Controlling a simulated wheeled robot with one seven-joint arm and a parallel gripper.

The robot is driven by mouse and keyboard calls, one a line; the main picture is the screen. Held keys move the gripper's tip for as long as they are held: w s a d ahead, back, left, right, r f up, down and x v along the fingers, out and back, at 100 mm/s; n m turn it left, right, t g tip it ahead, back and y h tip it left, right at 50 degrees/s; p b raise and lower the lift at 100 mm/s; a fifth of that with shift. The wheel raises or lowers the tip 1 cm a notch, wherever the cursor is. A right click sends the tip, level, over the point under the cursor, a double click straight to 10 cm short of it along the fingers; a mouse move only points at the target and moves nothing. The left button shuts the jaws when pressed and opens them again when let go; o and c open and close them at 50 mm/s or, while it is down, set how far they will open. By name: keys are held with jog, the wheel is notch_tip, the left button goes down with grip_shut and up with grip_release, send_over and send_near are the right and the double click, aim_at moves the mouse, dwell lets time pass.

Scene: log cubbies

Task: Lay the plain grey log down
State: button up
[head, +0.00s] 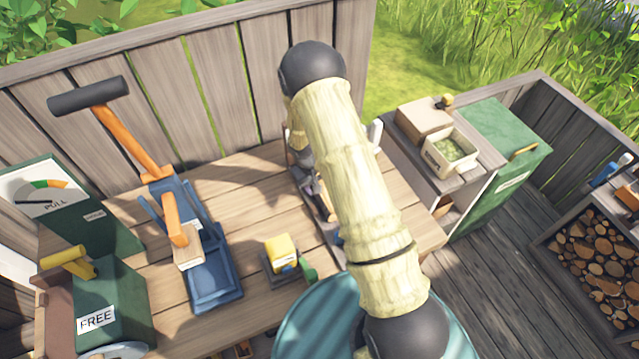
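I cannot make out the plain grey log in the head view. My own pale, bark-textured arm with dark joints crosses the middle of the picture and covers part of the wooden bench (385,190). My gripper is hidden behind the arm, so neither its fingers nor anything it may hold shows. Small brown and grey parts show beside the arm on the bench, too covered to name.
A blue tool (215,275) with an orange-handled lever and a small yellow-topped device (283,252) stand on the bench. A green box marked FREE (105,300) is at left. A cubby of cut logs (600,260) is at right. Deck floor (490,270) is clear.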

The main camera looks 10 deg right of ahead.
jog(key=shift+f, duration=0.1)
jog(key=o, duration=1.4)
jog(key=shift+c, duration=0.2)
jog(key=d+p+v, duration=0.2)
jog(key=p+v, duration=0.5)
jog(key=v, duration=0.3)
jog(key=shift+w+r, duration=0.15)
jog(key=shift+r, duration=0.55)
jog(key=shift+d, duration=0.1)
jog(key=b+v, duration=0.3)
jog(key=v, duration=1.4)
jog(key=shift+r+b, duration=0.15)
jog(key=shift+b, duration=0.25)
jog(key=shift+d, duration=0.1)
